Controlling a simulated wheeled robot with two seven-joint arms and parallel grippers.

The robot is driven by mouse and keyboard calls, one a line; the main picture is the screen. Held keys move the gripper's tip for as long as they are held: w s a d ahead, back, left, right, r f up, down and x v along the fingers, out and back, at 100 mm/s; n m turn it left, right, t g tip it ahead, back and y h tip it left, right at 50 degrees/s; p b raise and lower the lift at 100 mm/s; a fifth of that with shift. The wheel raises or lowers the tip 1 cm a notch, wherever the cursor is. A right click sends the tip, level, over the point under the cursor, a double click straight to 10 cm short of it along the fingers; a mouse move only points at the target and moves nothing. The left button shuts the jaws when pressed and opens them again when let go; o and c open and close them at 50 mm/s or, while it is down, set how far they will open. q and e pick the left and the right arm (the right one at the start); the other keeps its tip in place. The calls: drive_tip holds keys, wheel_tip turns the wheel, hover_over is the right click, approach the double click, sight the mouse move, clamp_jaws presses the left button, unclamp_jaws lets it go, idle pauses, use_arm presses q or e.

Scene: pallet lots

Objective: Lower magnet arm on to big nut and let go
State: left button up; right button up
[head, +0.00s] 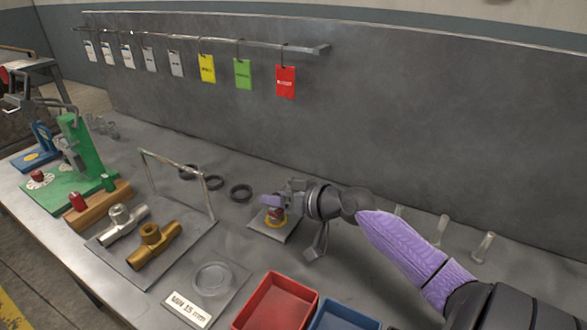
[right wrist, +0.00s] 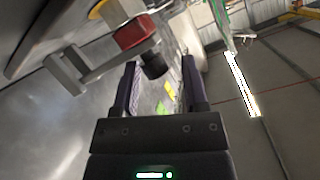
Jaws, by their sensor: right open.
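My right gripper (head: 273,201) is over the small grey plate (head: 262,232) at the middle of the bench. It is open; its two dark fingers (right wrist: 160,63) show in the right wrist view. What looks like the magnet arm, a grey metal bar (right wrist: 68,74) with a red cylinder (right wrist: 134,34) and a black knob (right wrist: 153,66), lies just ahead, the knob between the fingertips in the picture. I cannot tell whether they touch. The red part (head: 277,212) and a yellow ring (head: 281,222) show under the gripper in the head view. I cannot make out the big nut. My left gripper is not in view.
A red bin (head: 277,303) and a blue bin (head: 341,318) stand at the front. A green fixture (head: 82,152) is further left. A grey panel (head: 430,130) closes the back.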

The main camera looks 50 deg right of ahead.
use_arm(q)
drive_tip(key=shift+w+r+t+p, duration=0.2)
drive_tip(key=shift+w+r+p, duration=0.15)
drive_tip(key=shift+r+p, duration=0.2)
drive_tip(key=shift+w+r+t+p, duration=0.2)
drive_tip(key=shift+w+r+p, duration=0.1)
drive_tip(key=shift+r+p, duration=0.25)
use_arm(e)
drive_tip(key=v, duration=0.8)
drive_tip(key=shift+s, duration=0.4)
drive_tip(key=shift+d, duration=0.1)
